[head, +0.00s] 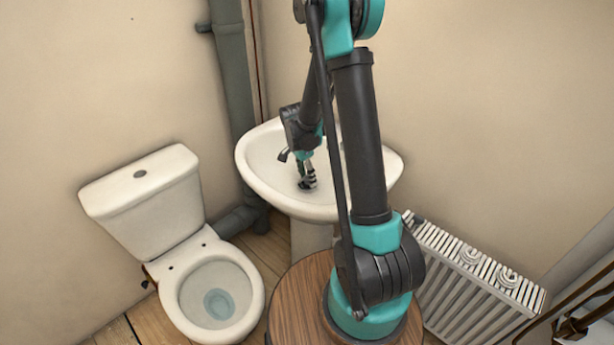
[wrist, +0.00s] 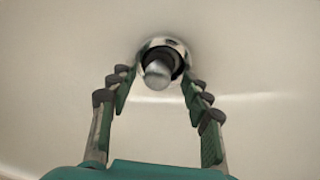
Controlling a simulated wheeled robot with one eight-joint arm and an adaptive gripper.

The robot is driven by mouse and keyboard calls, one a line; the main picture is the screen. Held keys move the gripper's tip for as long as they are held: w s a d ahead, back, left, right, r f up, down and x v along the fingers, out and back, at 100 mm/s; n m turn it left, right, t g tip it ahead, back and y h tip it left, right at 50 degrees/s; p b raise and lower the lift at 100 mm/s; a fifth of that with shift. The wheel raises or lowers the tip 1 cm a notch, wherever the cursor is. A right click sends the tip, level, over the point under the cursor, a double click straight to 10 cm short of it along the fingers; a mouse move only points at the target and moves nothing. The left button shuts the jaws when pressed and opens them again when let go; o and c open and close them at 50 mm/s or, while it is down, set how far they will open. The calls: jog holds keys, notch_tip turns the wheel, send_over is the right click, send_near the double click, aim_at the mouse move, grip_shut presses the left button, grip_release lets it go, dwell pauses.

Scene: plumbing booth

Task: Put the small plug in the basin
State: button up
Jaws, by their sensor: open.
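The white basin (head: 262,168) is on the wall at the centre of the head view, and its pale surface (wrist: 60,50) fills the wrist view. The small plug (wrist: 157,74), a grey rounded metal piece, is at the dark drain opening, inside the chrome drain ring (wrist: 160,44). I cannot tell how deep it sits. My gripper (head: 307,181) reaches down into the basin. In the wrist view my gripper (wrist: 156,88) is open, with one finger on each side of the plug and gaps between. In the head view the plug is hidden.
A white toilet (head: 150,215) stands left of the basin. A grey pipe (head: 232,80) runs down the wall between them. A round wooden table (head: 290,308) is in front, and a white radiator (head: 470,280) is at right. The basin surface around the drain is clear.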

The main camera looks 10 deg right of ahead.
notch_tip(320, 180, up, 12)
jog(key=a, duration=0.2)
dwell(0.5)
jog(key=shift+f, duration=0.1)
